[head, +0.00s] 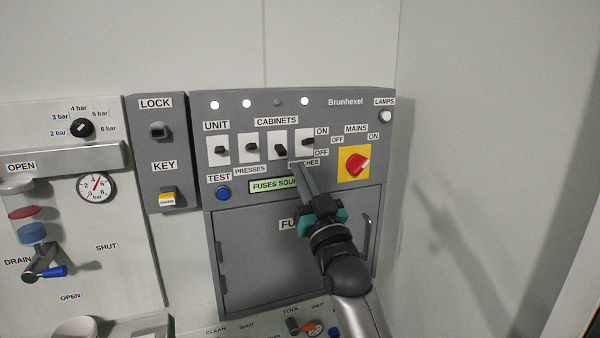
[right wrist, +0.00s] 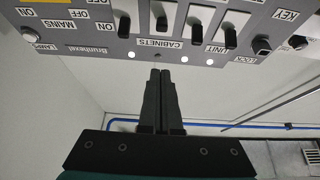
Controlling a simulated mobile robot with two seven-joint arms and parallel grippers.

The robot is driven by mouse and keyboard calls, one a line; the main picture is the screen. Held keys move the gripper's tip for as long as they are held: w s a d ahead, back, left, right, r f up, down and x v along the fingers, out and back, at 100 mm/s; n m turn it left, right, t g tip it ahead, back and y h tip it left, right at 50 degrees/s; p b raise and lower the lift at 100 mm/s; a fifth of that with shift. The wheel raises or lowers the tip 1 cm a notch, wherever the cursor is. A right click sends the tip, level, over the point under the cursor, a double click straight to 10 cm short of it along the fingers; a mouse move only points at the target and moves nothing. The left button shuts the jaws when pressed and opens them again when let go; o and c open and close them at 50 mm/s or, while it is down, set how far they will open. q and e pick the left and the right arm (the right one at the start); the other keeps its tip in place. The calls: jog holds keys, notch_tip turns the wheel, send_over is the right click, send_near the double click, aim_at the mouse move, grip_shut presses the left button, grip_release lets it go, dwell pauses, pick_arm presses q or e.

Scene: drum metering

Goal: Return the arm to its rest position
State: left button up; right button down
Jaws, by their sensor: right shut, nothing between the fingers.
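My right gripper (head: 298,168) reaches up from the lower right in front of the grey Brunhexel panel (head: 350,120). Its fingers are shut together and empty, with the tips just below the row of cabinet switches and covering part of a label. The right wrist view shows the closed fingers (right wrist: 159,75) pointing towards the panel (right wrist: 120,45), which appears upside down there. I cannot tell whether the tips touch the panel. My left gripper is not in view.
Several black toggles (head: 280,151) sit under round lamps; one lamp (head: 276,102) is dark, the others white. A red mains knob (head: 357,163) sits on yellow at right. Below is the fuse door (head: 260,250) with its handle (head: 367,234). A gauge (head: 96,187) is at left.

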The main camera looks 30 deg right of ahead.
dwell(0.3)
jog(key=a+f+n+g+y+b, duration=0.1)
jog(key=a+f+g, duration=0.15)
jog(key=f, duration=1.05)
jog(key=a+f+g+y+b, duration=0.1)
jog(key=a+f+g, duration=0.15)
jog(key=f, duration=1.15)
jog(key=a+f+n+g+y+b, duration=0.15)
jog(key=f+g, duration=0.25)
jog(key=f, duration=0.9)
jog(key=s+a+f+g+y+b, duration=0.1)
jog(key=s+f+g, duration=0.1)
jog(key=s+f, duration=0.35)
jog(key=s+a+f+g, duration=0.1)
jog(key=s+a+f, duration=0.15)
jog(key=f, duration=0.65)
jog(key=s+a+f+g+y+b, duration=0.1)
jog(key=s+f+g, duration=0.1)
jog(key=s+f, duration=0.4)
jog(key=s+a+f+g, duration=0.1)
jog(key=s+f+g, duration=0.1)
jog(key=s+f, duration=0.4)
jog(key=s+a+f+n+g+b, duration=0.1)
jog(key=s+f, duration=0.6)
jog(key=s, duration=0.9)
jog(key=s+a+f+n+g+b, duration=0.1)
jog(key=s+f+g, duration=0.4)
jog(key=s, duration=0.6)
jog(key=shift+a+f, duration=0.65)
